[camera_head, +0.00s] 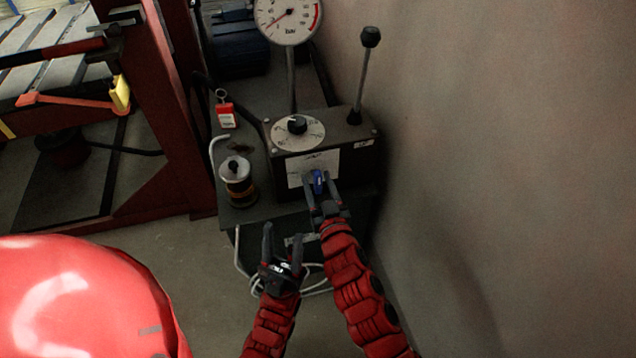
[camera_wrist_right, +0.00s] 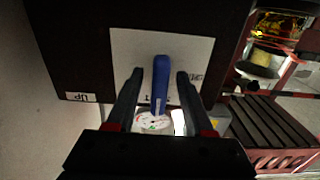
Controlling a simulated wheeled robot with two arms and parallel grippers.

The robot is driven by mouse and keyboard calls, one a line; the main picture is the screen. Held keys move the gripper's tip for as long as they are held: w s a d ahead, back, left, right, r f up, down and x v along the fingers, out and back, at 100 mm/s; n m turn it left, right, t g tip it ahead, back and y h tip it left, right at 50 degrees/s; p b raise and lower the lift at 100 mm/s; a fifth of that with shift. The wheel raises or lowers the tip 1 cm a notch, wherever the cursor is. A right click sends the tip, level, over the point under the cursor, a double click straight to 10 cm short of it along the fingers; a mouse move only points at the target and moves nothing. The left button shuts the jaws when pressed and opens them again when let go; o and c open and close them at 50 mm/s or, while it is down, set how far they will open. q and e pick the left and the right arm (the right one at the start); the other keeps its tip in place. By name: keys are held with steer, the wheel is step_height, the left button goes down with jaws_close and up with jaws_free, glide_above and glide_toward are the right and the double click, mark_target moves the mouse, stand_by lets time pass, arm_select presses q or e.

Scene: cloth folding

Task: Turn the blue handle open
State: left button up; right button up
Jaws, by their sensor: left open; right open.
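The blue handle (camera_head: 318,182) sits on the white label on the front of a dark control box (camera_head: 350,160). In the right wrist view the blue handle (camera_wrist_right: 160,82) lies lengthwise between the fingers of my right gripper (camera_wrist_right: 158,85). My right gripper (camera_head: 319,190) is open around the handle, with a visible gap on each side. Its body hides the lower end of the handle. My left gripper (camera_head: 282,240) is open and empty, below and to the left of the right one, apart from the box.
A lever with a black knob (camera_head: 370,38) and a pressure gauge (camera_head: 288,18) rise above the box. A wall (camera_head: 500,150) is close on the right. A white cable (camera_head: 240,262) hangs below.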

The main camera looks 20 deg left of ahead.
jaws_close()
